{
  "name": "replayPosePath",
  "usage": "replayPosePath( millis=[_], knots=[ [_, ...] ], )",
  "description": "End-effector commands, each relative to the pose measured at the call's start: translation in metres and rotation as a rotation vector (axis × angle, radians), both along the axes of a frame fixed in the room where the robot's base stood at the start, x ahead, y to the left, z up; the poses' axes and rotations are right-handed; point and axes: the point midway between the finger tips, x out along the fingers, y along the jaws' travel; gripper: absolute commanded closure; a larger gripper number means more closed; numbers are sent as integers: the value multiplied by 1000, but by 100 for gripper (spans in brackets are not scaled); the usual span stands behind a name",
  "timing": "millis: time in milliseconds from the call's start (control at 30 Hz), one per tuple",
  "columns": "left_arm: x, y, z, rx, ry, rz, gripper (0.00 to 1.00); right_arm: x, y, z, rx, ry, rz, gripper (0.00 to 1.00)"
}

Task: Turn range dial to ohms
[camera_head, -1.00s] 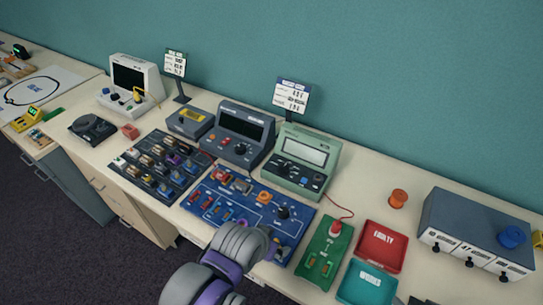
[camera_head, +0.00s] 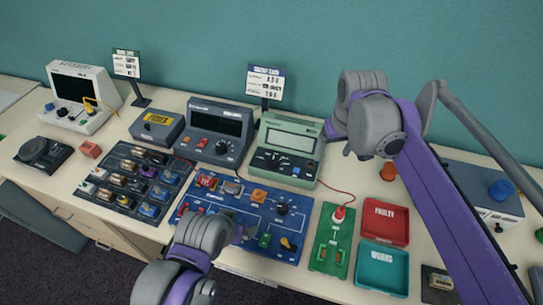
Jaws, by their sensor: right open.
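The green bench meter (camera_head: 290,140) with a pale screen stands at the back of the table. Its front panel carries dark knobs and a blue button (camera_head: 283,161); the dial marks are too small to read. My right gripper (camera_head: 340,136) is open at the meter's right side, mostly hidden by its own wrist; contact cannot be told. My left gripper (camera_head: 238,233) is low over the front of the blue circuit board (camera_head: 222,216), its fingers mostly hidden behind the wrist.
A dark grey meter (camera_head: 216,124) stands left of the green one. A red lead (camera_head: 338,190) runs to a green probe board (camera_head: 331,245). Red (camera_head: 385,225) and teal (camera_head: 382,272) trays lie at the right. A component tray (camera_head: 134,178) lies left.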

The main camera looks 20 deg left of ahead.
Motion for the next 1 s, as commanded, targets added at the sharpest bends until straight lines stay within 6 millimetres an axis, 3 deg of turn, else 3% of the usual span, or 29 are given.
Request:
replayPosePath(
  millis=[33, 200, 400, 500, 667, 1000],
  knots=[
    [-1, 0, -2, 0, 2, 0, 3, 14, 24, -1, -9, 24, 43, 21],
    [-3, 0, -6, 0, 5, 0, 3, 42, 92, -9, -48, 103, 170, 21],
    [-4, 0, -8, 0, 7, 0, 3, 52, 148, -25, -84, 162, 270, 21],
    [-4, 0, -8, 0, 8, 0, 3, 52, 160, -29, -93, 177, 294, 21],
    [-5, 0, -10, 0, 9, 0, 3, 53, 165, -39, -96, 183, 302, 21],
    [-9, 0, -19, 0, 17, 0, 3, 53, 164, -100, -96, 183, 301, 21]
  ],
)
